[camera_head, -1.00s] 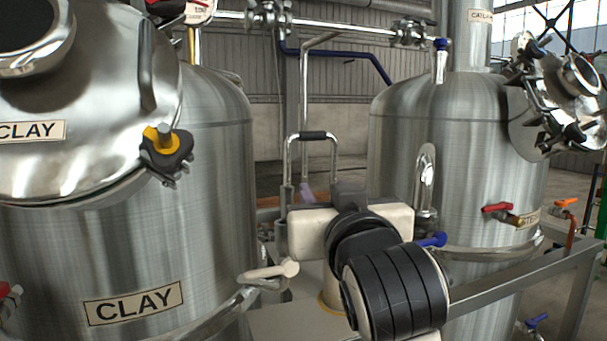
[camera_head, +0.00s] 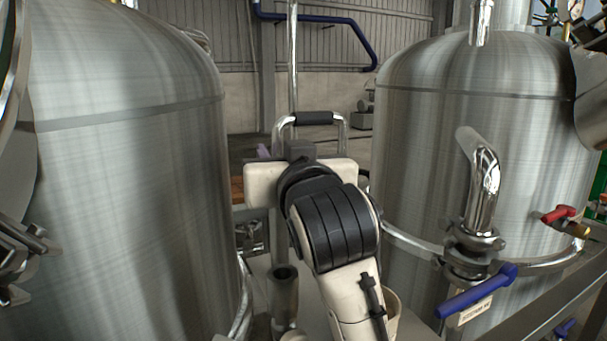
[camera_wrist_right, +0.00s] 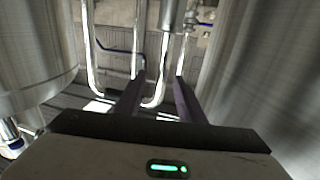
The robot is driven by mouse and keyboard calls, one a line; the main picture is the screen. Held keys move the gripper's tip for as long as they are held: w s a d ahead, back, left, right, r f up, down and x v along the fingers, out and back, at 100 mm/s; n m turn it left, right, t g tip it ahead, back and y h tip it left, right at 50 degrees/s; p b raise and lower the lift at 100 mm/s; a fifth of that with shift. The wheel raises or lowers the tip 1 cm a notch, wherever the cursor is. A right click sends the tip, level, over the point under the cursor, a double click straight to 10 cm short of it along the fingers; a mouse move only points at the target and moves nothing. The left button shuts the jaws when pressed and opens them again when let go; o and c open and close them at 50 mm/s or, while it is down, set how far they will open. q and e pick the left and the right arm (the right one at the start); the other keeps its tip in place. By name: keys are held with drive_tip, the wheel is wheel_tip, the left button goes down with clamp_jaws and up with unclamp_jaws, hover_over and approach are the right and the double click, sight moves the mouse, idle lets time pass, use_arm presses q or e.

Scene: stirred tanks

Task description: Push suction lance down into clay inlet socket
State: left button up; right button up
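A chrome loop with a black grip (camera_head: 315,118) stands between the two tanks; I take it to be the suction lance's handle. Its lower part is hidden behind my right gripper. A grey upright tube with an open-looking rim (camera_head: 284,290) stands below, left of my right arm; it may be the clay inlet socket, but I cannot tell whether the lance is in it. My right gripper (camera_wrist_right: 160,92) reaches away from me at the loop. Its purple fingers are apart, with bent chrome pipe showing between or behind them and no clear contact. My left gripper is out of view.
A large steel tank (camera_head: 125,170) stands close on the left. Another tank (camera_head: 420,130) stands on the right, with a chrome elbow (camera_head: 483,190) and a blue valve lever (camera_head: 476,291) in front. A steel rail (camera_head: 530,295) runs at lower right.

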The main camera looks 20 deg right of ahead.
drive_tip(key=shift+w, duration=0.4)
drive_tip(key=w+p, duration=0.1)
drive_tip(key=w, duration=0.4)
drive_tip(key=shift+r+p, duration=0.2)
drive_tip(key=shift+p, duration=0.1)
drive_tip(key=shift+w, duration=0.25)
clamp_jaws()
drive_tip(key=shift+a, duration=0.1)
idle(0.5)
